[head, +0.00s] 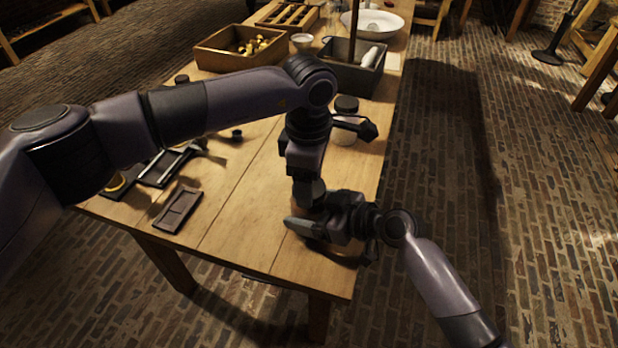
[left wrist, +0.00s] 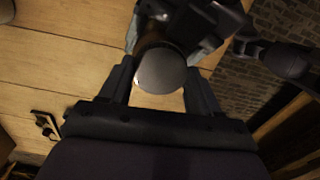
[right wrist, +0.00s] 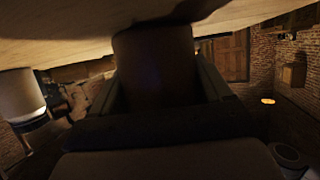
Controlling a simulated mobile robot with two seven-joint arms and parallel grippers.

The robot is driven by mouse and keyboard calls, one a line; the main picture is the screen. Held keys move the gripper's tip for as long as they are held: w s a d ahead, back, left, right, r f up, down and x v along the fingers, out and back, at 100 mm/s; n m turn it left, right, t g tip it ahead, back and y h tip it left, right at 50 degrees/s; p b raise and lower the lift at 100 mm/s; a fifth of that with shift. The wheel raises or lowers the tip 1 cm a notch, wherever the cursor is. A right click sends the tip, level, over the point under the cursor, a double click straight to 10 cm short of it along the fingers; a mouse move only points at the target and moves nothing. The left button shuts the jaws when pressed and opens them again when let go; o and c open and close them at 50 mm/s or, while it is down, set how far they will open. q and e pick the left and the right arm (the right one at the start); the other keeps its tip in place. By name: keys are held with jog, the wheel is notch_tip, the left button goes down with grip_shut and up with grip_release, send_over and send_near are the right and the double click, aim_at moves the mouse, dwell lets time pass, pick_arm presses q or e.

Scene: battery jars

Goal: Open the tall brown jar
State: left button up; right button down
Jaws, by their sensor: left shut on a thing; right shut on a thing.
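The tall brown jar shows in the right wrist view as a dark brown cylinder (right wrist: 155,65) between the fingers of my right gripper (right wrist: 158,85), which is shut on its body. In the left wrist view its round grey lid (left wrist: 162,70) is seen from above between the fingers of my left gripper (left wrist: 160,84), shut on it. In the head view my left gripper (head: 308,190) points down just above my right gripper (head: 325,222), near the table's front right corner. The grippers largely hide the jar there. I cannot tell whether the lid is apart from the body.
A pale jar with a dark lid (head: 346,106) stands close behind the grippers. A grey bin (head: 350,78), a wooden tray of brass-coloured pieces (head: 215,58) and a white basin (head: 373,24) stand farther back. A dark flat tray (head: 178,208) lies front left.

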pick_arm(q)
jog(key=n, duration=0.3)
jog(key=shift+n, duration=0.4)
jog(key=o, duration=1.2)
